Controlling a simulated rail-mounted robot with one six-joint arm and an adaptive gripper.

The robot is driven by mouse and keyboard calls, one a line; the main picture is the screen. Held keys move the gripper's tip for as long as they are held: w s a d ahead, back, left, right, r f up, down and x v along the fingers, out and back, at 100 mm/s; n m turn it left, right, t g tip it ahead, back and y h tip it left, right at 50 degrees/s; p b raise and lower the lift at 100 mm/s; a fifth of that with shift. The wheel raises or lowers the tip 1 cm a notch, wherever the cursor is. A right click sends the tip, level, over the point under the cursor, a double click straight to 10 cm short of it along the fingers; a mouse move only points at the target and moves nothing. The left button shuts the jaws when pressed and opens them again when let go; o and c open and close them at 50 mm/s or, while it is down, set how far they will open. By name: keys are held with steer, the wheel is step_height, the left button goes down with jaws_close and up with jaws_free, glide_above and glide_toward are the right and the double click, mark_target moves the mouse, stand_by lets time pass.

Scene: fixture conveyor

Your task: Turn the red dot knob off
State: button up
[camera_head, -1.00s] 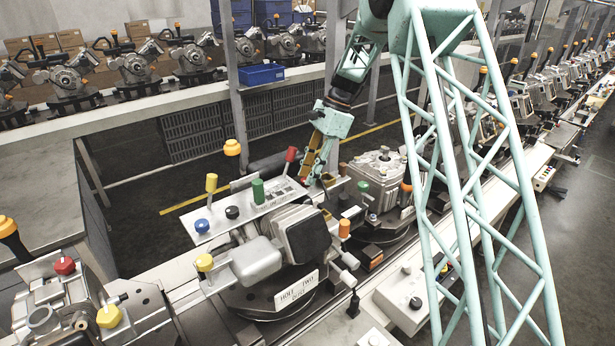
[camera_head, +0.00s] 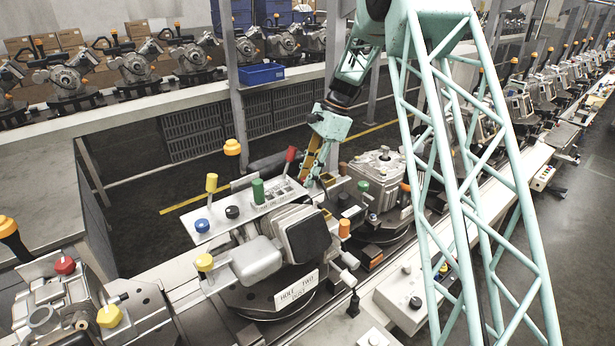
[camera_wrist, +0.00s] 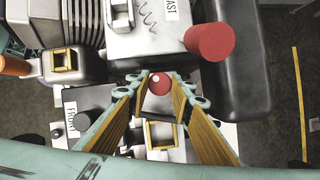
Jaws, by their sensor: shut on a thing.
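The red knob with a pale dot (camera_wrist: 159,85) sits on the machine, between my fingertips in the wrist view. My gripper (camera_wrist: 160,82) is shut on it, with the yellow-lined fingers on its left and right sides. I cannot make out the knob in the head view. Which way the knob is set cannot be told.
The large red lever cap (camera_wrist: 209,42) stands close to the right finger in the wrist view. A dark knob (camera_wrist: 88,124) is left of my fingers. In the head view, a green knob (camera_head: 258,191) and a blue knob (camera_head: 202,226) stand further left.

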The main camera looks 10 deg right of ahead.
steer(key=shift+n, duration=0.4)
steer(key=shift+w+r+n+g+p, duration=0.1)
steer(key=shift+n+g+p, duration=0.4)
steer(key=shift+n+p, duration=0.25)
steer(key=shift+n+g+h+p, duration=0.5)
steer(key=shift+n+p, duration=0.05)
steer(key=shift+n, duration=1.2)
steer(key=o, duration=0.6)
steer(key=shift+c, duration=0.2)
steer(key=shift+w, duration=0.1)
steer(key=v, duration=1.2)
